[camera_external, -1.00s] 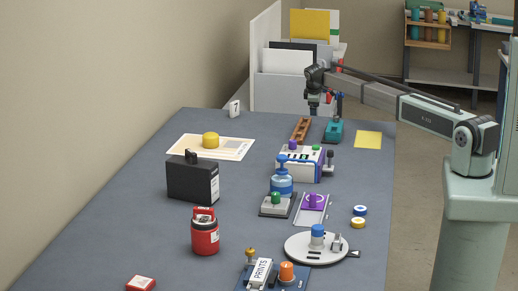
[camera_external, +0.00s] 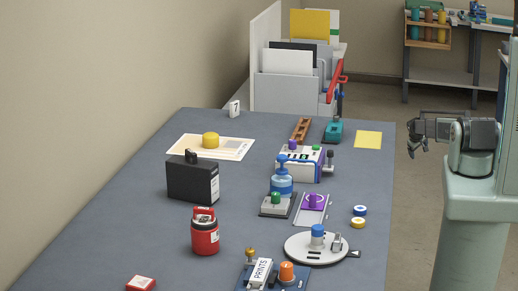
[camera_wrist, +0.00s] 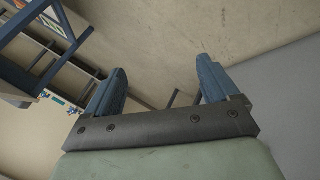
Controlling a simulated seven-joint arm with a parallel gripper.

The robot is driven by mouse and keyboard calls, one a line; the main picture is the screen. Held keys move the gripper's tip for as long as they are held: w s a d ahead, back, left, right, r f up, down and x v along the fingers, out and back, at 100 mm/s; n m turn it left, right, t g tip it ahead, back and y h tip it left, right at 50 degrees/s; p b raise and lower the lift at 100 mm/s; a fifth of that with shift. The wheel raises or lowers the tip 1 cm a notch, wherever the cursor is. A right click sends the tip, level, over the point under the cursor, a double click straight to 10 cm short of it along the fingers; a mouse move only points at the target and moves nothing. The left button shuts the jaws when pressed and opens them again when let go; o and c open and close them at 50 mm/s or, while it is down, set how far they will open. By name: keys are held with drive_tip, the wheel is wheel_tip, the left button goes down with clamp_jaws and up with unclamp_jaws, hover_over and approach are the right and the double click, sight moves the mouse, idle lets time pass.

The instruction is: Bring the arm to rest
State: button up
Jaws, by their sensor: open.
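My gripper (camera_external: 411,149) is beside the right edge of the blue-grey table (camera_external: 130,215), clear of everything on it. The arm is drawn in close to its pale green pedestal. In the wrist view my gripper (camera_wrist: 160,88) shows two blue fingers spread apart with nothing between them. Beyond the fingers that view shows wall, floor and part of a shelf.
The table holds a teal tool (camera_external: 333,131), a yellow sheet (camera_external: 368,140), a white box (camera_external: 300,165), a black box (camera_external: 193,180), a red canister (camera_external: 205,236) and a round white turntable (camera_external: 300,250). A file rack (camera_external: 285,92) stands beyond its far end. Floor shows between table and pedestal.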

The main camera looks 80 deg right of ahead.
drive_tip(key=s+a+f+m, duration=0.3)
drive_tip(key=s+a+f, duration=0.4)
drive_tip(key=s+f, duration=0.2)
drive_tip(key=w+a+f+m+y, duration=0.1)
drive_tip(key=w+a+f+y, duration=0.4)
drive_tip(key=a, duration=0.9)
drive_tip(key=w+a+f+m, duration=0.1)
drive_tip(key=w+a+f, duration=0.35)
drive_tip(key=a, duration=0.95)
drive_tip(key=w+a+f+m+y, duration=0.1)
drive_tip(key=w+a+f+y, duration=0.15)
drive_tip(key=w+a, duration=0.8)
drive_tip(key=w+a+r+n+g+y, duration=0.2)
drive_tip(key=a+n, duration=0.5)
drive_tip(key=a, duration=2.2)
drive_tip(key=s+a+r+n+g+h, duration=0.1)
drive_tip(key=s+a+n, duration=0.3)
drive_tip(key=a, duration=0.4)
drive_tip(key=s+a+r+n+g+h, duration=0.1)
drive_tip(key=s+a+r+n, duration=0.2)
drive_tip(key=a, duration=0.5)
drive_tip(key=shift+s+r+n+g, duration=0.3)
drive_tip(key=shift+s+r+n, duration=0.1)
drive_tip(key=shift+n, duration=0.3)
